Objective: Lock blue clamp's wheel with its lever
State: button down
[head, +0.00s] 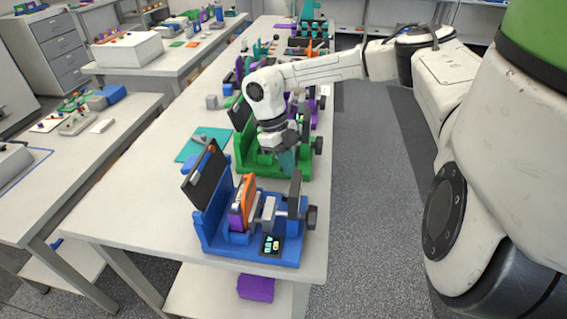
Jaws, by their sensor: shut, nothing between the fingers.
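The blue clamp (285,254) stands at the near end of the long table. Orange and purple flat pieces (245,200) stand upright in it. Its dark wheel (311,217) is at the right end, outside a dark upright plate (295,193). I cannot make out the lever or its position for sure. A small display (271,245) is on the front of the base. My gripper (287,160) points down, shut and empty, behind the blue clamp and over or in front of the green clamp (245,160). It looks apart from the blue clamp's wheel.
The blue clamp's dark panel (205,178) stands raised at its left. A teal mat (203,145) lies behind it. More fixtures line the table farther back, with a purple one (320,101) beyond the green clamp. The table's right edge is near the wheel, with open floor (375,200) beyond.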

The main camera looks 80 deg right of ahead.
jog(key=s+m, duration=0.1)
jog(key=m+y+p, duration=0.1)
jog(key=m, duration=0.1)
jog(key=shift+s+m+t, duration=0.3)
jog(key=shift+s+t, duration=0.1)
jog(key=shift+s+a+m+t+y+p, duration=0.1)
jog(key=shift+s+m+t+y+p, duration=0.2)
jog(key=shift+m, duration=0.4)
jog(key=shift+s+a+m+t+y+p, duration=0.1)
jog(key=shift+s+m+p, duration=0.3)
jog(key=shift+m, duration=0.3)
jog(key=shift+s, duration=0.2)
jog(key=shift+s+a+f+p, duration=0.1)
jog(key=shift+s+a+p, duration=0.25)
jog(key=shift+s, duration=0.1)
jog(key=shift+w, duration=0.15)
jog(key=shift+w+a, duration=0.55)
